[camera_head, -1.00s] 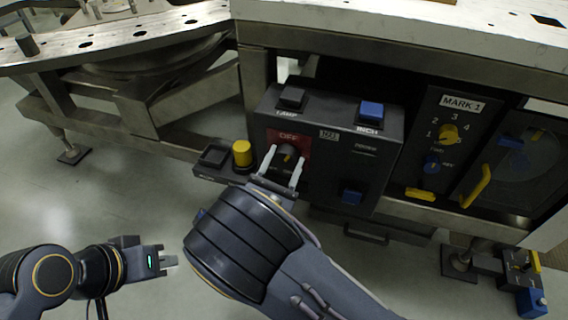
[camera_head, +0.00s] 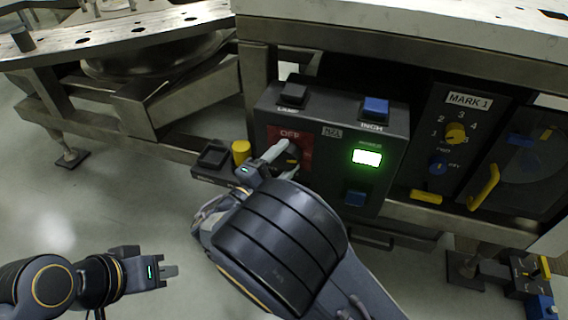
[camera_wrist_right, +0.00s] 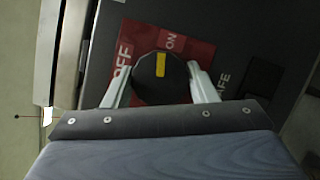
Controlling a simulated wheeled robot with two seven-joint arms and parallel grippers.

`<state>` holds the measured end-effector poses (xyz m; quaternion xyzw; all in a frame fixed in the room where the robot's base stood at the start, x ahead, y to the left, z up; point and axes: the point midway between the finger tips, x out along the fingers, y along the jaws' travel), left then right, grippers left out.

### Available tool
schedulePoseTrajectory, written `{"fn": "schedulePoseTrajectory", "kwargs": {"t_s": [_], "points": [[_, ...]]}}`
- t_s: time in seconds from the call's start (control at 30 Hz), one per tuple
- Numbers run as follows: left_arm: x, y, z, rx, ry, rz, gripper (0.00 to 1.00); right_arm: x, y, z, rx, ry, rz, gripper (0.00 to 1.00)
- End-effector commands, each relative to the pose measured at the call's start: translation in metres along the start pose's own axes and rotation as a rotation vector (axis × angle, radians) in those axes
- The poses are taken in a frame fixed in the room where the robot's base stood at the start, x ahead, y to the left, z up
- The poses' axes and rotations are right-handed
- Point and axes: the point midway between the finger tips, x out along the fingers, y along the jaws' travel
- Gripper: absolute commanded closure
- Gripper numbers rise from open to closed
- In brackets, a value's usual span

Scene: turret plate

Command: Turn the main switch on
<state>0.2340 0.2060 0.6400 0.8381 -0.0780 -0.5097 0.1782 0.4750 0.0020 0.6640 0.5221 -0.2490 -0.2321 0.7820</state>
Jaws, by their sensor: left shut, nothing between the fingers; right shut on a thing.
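The main switch is a round dark knob (camera_wrist_right: 160,78) with a yellow pointer mark, on a red plate (camera_wrist_right: 192,52) lettered OFF and ON. In the right wrist view its yellow mark lies between the two words, nearer ON. My right gripper (camera_head: 285,156) is shut on the knob, one finger on each side, and is rolled over; in the head view it partly hides the knob. A green indicator (camera_head: 367,157) on the control box (camera_head: 330,190) is lit. My left gripper (camera_head: 168,271) is shut and empty, low at the left over the floor.
A yellow button (camera_head: 241,151) stands to the left. The floor at left is clear.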

Motion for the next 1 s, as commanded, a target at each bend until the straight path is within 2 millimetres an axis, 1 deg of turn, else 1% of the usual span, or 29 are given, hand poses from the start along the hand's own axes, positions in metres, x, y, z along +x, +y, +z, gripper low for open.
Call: {"fn": "schedulePoseTrajectory", "kwargs": {"t_s": [0.03,0.2,0.4,0.97,1.0], "points": [[0.0034,-0.0016,0.0017,0.000,0.000,0.000,1.00,-0.0013,-0.0022,-0.0013,0.032,0.003,-0.015,0.71],[0.0073,-0.0033,0.0037,0.000,0.000,0.000,1.00,-0.0012,-0.0017,-0.0010,0.120,0.002,-0.052,0.71],[0.0099,-0.0045,0.0050,0.000,0.000,0.000,1.00,-0.0011,-0.0013,-0.0008,0.184,0.001,-0.080,0.71],[0.0106,-0.0049,0.0054,0.000,0.000,0.000,1.00,-0.0012,-0.0008,-0.0007,0.212,0.001,-0.092,0.71],[0.0106,-0.0049,0.0053,0.000,0.000,0.000,1.00,-0.0011,-0.0009,-0.0007,0.212,0.001,-0.092,0.47]]}}
